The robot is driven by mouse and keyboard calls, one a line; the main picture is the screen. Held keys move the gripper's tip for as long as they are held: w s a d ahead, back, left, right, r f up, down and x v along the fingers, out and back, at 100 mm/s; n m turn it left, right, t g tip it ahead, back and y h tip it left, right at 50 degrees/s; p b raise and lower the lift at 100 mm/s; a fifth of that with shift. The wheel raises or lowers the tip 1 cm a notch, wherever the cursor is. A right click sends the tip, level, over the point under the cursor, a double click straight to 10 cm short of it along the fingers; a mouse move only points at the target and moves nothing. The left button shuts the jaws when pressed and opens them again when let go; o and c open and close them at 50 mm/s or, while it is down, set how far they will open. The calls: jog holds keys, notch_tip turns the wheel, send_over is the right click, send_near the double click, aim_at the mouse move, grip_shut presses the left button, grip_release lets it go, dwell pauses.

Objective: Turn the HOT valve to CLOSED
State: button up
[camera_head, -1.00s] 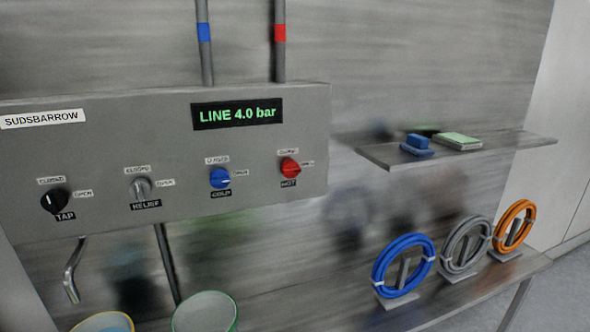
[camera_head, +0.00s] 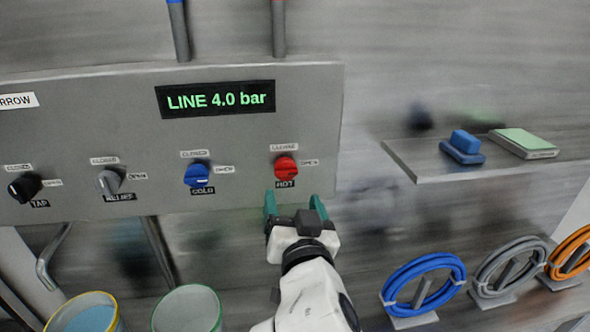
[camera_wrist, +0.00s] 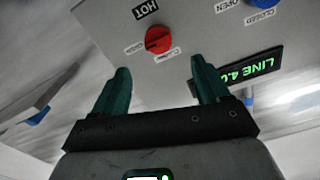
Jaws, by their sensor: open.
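The HOT valve is a red round knob (camera_head: 286,167) on the grey panel, with a CLOSED label above it, an OPEN label to its right and a HOT label below. Its pale mark appears to point toward OPEN. It also shows as the red knob (camera_wrist: 158,40) in the wrist view, upside down, beyond and between my fingertips. My gripper (camera_head: 293,202) has teal fingers spread apart with nothing between them. In the head view it is just below the HOT label. In the wrist view my gripper (camera_wrist: 160,68) is short of the knob, not touching it.
The blue COLD knob (camera_head: 197,175) is left of HOT, then the grey RELIEF knob (camera_head: 109,181) and black TAP knob (camera_head: 24,187). The display (camera_head: 215,99) reads LINE 4.0 bar. A shelf (camera_head: 405,160) juts out at right, above a blue hose coil (camera_head: 425,284). Buckets stand below left.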

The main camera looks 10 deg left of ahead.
aim_at(286, 171)
jog(key=p+x, duration=0.1)
jog(key=x, duration=0.8)
jog(key=shift+w+f, duration=0.1)
jog(key=shift+w, duration=0.35)
jog(key=shift+c, duration=0.3)
jog(key=c, duration=1)
